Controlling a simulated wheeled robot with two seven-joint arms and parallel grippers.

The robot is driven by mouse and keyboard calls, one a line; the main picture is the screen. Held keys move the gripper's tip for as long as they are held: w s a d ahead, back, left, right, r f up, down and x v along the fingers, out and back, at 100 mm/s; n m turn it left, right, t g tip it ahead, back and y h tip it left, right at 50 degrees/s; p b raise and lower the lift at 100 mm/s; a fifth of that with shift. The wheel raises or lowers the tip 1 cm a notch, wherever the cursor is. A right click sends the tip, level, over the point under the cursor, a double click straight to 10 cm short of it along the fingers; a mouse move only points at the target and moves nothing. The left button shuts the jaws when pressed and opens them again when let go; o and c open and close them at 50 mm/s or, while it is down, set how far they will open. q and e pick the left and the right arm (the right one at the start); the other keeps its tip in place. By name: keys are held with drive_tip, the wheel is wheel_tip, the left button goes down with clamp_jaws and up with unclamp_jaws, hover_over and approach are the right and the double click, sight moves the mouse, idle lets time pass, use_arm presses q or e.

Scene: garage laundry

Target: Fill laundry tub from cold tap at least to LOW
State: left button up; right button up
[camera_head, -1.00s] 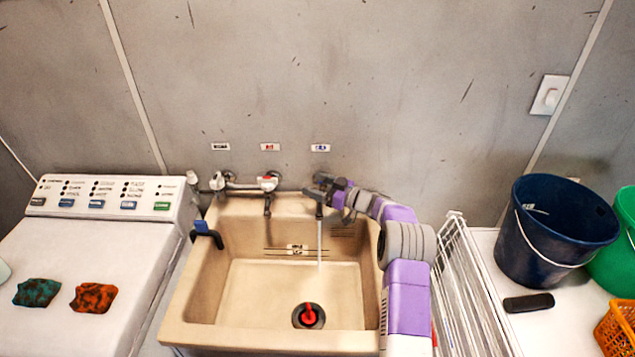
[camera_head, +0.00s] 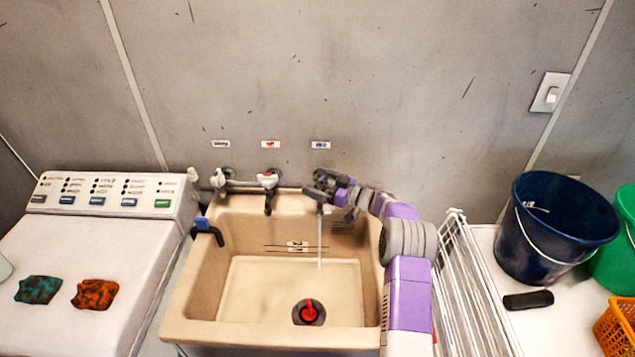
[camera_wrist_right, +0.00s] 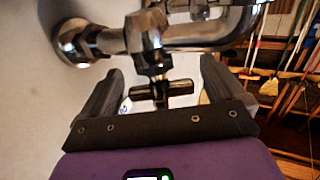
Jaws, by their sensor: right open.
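The beige laundry tub (camera_head: 177,310) stands in the middle of the head view. A red plug (camera_head: 309,311) sits at the drain. A thin stream of water (camera_head: 320,240) falls from the right-hand tap, under the blue-marked label (camera_head: 320,145). Level lines with a small label (camera_head: 297,247) show on the back wall; I cannot tell the water depth. My right gripper (camera_head: 322,192) is at this tap. In the right wrist view its open fingers (camera_wrist_right: 162,75) stand either side of the chrome cross handle (camera_wrist_right: 160,90), with gaps beside it. My left gripper is out of view.
A red-marked tap (camera_head: 267,182) is left of the blue-marked one. A blue-handled black hook (camera_head: 205,230) sits on the tub's left rim. A washer (camera_head: 60,245) stands left; a white rack (camera_head: 470,290) and dark blue bucket (camera_head: 550,230) stand right.

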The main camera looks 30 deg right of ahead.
drive_tip(key=v, duration=0.7)
drive_tip(key=shift+p, duration=0.3)
